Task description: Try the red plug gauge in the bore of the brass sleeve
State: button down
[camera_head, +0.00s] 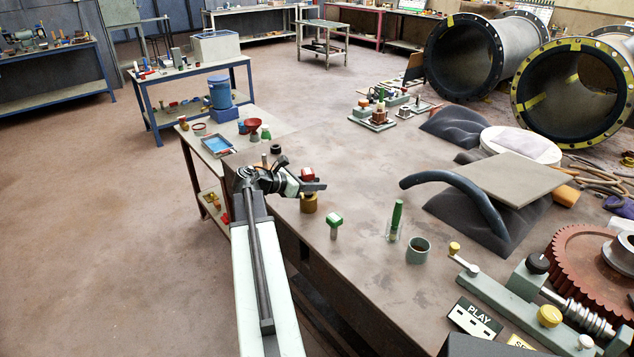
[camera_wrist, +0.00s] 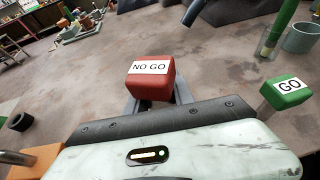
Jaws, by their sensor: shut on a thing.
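The red plug gauge (camera_head: 308,174) shows its block head above my gripper's jaws. In the wrist view its head (camera_wrist: 151,85) bears a NO GO label. My gripper (camera_head: 313,187) is shut on the gauge just under the head; the jaws also show in the wrist view (camera_wrist: 152,106). The brass sleeve (camera_head: 308,204) stands on the bench right below the jaws in the head view. The jaws hide the gauge's lower part and the sleeve's top, so I cannot tell whether the gauge is in the bore. The sleeve is hidden in the wrist view.
A green GO gauge (camera_head: 335,222) stands upright to the right, also in the wrist view (camera_wrist: 287,92). Beyond it are a green-handled tool (camera_head: 396,218) and a grey cup (camera_head: 418,250). A black ring (camera_head: 276,150) lies behind my arm. The bench middle is clear.

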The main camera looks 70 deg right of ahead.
jog(key=shift+f+b, duration=0.6)
jog(key=c, duration=1)
grip_release()
jog(key=shift+r, duration=0.1)
jog(key=p+v, duration=0.3)
jog(key=v, duration=0.5)
